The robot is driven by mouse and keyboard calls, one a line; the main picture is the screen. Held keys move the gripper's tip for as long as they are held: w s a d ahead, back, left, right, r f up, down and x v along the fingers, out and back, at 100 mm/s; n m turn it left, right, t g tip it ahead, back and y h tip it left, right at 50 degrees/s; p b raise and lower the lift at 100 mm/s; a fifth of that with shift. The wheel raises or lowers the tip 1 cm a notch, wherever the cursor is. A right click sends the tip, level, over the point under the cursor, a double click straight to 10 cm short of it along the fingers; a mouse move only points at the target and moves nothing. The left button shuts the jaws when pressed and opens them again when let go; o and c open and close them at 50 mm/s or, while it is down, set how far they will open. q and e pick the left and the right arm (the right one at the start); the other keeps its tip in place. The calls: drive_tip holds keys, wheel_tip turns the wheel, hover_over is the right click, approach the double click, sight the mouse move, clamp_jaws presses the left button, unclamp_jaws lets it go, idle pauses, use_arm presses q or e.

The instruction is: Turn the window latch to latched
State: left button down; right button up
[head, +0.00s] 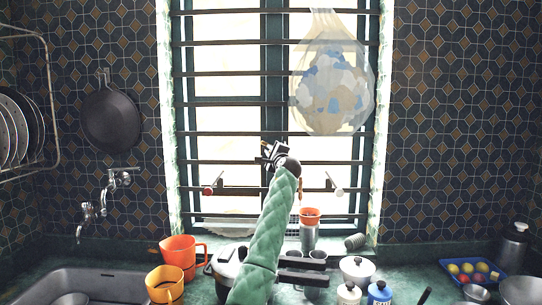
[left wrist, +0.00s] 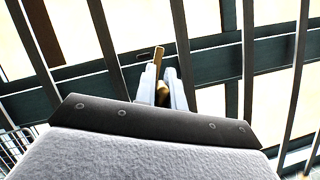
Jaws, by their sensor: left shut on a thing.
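The window latch shows in the left wrist view as a brass handle (left wrist: 158,60), standing up at a slight tilt against the dark green window frame. My left gripper (left wrist: 161,88) is shut on the brass handle, with its pale fingers on either side of it. In the head view my left gripper (head: 267,150) is at the middle of the window, among the horizontal bars. The latch is small there and mostly hidden by the gripper. I cannot tell how the latch meets its catch. My right gripper is not in view.
Dark horizontal bars (head: 225,102) cross the window close to the gripper. A filled plastic bag (head: 333,85) hangs at the upper right of the window. Below are orange cups (head: 165,284), a pot (head: 228,262), a white-lidded jar (head: 357,269) and bottles. A black pan (head: 111,121) hangs at left.

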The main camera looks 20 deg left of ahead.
use_arm(q)
drive_tip(key=shift+f+n+g, duration=0.15)
drive_tip(key=shift+n+g, duration=0.15)
drive_tip(key=shift+n, duration=0.7)
drive_tip(key=shift+a+f+n+g+h+b, duration=0.15)
drive_tip(key=shift+n+g, duration=0.15)
drive_tip(key=shift+n, duration=0.4)
drive_tip(key=shift+f+n+g+h+b, duration=0.15)
drive_tip(key=shift+n+g, duration=0.15)
drive_tip(key=shift+n, duration=0.4)
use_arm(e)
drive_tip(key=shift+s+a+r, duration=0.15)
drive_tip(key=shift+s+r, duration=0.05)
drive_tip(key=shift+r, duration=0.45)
use_arm(q)
drive_tip(key=c, duration=1.5)
unclamp_jaws()
drive_tip(key=shift+a, duration=0.1)
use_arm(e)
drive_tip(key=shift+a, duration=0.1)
use_arm(q)
drive_tip(key=shift+s, duration=0.1)
